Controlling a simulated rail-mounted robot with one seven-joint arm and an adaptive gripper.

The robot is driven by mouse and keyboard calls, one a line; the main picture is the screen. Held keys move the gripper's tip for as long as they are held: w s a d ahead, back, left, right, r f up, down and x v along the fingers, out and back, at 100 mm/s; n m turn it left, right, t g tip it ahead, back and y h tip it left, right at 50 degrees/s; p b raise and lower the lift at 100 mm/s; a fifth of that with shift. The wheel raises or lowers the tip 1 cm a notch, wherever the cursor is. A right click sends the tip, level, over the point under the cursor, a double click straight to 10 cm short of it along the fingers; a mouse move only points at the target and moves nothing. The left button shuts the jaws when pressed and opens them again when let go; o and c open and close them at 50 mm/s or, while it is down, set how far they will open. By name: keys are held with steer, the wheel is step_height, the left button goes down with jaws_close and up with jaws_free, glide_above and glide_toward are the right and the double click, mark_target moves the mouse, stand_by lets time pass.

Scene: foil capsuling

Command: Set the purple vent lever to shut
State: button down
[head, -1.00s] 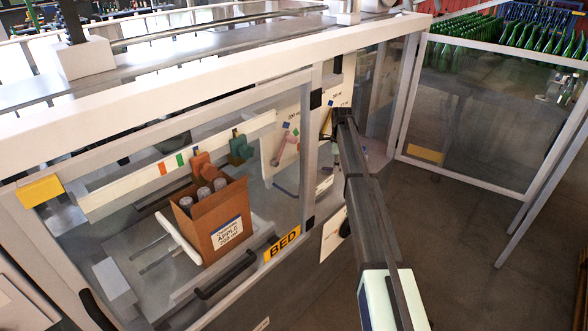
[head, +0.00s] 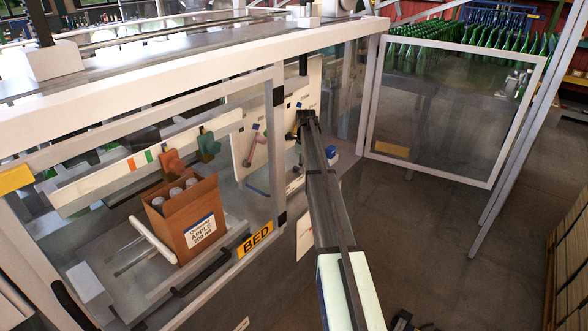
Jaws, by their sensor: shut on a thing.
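A white control panel (head: 243,108) stands beyond the glass guard, at the middle of the head view. A pinkish-mauve lever (head: 250,152) sits on its left part, below a blue mark, apart from my gripper. I cannot tell if this is the purple vent lever. My gripper (head: 297,129) is at the panel's right part, near small coloured marks and lettering too small to read. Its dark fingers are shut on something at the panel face. That thing is hidden by the fingers and my arm, so its colour and setting do not show.
An open glass door (head: 450,115) stands at right. The floor (head: 420,220) between is clear.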

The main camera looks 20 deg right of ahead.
stand_by(0.3)
steer(key=c, duration=1.1)
jaws_free()
step_height(320, 180, up, 12)
steer(key=shift+s+f, duration=0.1)
